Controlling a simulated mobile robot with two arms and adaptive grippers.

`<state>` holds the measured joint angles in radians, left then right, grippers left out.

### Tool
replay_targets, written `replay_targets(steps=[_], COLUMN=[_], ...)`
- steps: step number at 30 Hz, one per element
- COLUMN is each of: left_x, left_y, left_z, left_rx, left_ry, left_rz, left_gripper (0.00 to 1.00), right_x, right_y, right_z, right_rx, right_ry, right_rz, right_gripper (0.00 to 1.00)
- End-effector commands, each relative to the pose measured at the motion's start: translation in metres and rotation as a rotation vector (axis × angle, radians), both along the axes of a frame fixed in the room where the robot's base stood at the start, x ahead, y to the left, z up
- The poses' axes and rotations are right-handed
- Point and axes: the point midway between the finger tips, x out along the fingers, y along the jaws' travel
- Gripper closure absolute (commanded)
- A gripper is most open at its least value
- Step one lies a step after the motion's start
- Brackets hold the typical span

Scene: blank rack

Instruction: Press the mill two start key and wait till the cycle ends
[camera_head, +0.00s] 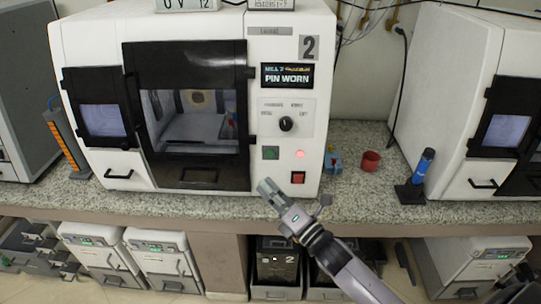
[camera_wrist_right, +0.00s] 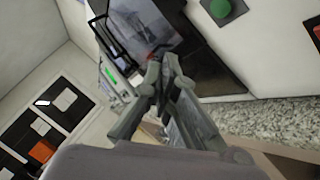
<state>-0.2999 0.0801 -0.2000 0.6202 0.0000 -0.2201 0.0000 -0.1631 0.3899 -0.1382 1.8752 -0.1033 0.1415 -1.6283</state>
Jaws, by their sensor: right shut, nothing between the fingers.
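Mill two (camera_head: 235,25) is a white machine with a "2" plate on the counter in the head view. Its screen (camera_head: 287,76) reads "PIN WORN". Below a black knob (camera_head: 286,124) are a green key (camera_head: 270,153), a lit red light (camera_head: 300,155) and a red key (camera_head: 298,178). The green key also shows at the top of the right wrist view (camera_wrist_right: 226,10). My right gripper (camera_head: 267,187) is shut and empty, below the green key and apart from it; its fingers show in the wrist view (camera_wrist_right: 160,72). My left gripper is out of view.
Another white machine (camera_head: 450,70) stands at the right. A red cup (camera_head: 370,161), a small blue item (camera_head: 333,162) and a blue bottle in a black holder (camera_head: 410,190) are on the granite counter (camera_head: 350,195). Several white units with drawers (camera_head: 160,260) sit below.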

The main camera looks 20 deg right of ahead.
Motion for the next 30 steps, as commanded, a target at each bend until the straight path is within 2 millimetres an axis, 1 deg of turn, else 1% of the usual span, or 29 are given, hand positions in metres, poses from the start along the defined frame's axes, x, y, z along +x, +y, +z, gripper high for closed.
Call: replay_targets(steps=[7,11,14,24,30], left_x=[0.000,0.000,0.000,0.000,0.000], left_y=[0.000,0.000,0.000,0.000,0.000], left_z=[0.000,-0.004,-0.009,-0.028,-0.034], left_rx=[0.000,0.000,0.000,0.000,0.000], left_ry=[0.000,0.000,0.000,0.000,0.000], left_rz=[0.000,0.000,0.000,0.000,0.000], left_gripper=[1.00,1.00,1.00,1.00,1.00], right_x=[0.001,0.008,0.018,0.060,0.075], right_y=[-0.001,-0.004,-0.009,-0.030,-0.037], right_z=[-0.001,-0.003,-0.004,-0.007,-0.007], right_rx=[0.001,0.000,0.000,0.000,0.001], right_ry=[0.001,0.001,0.000,0.002,0.004], right_rz=[0.000,0.000,0.001,-0.001,0.000], right_gripper=[1.00,1.00,1.00,1.00,1.00])
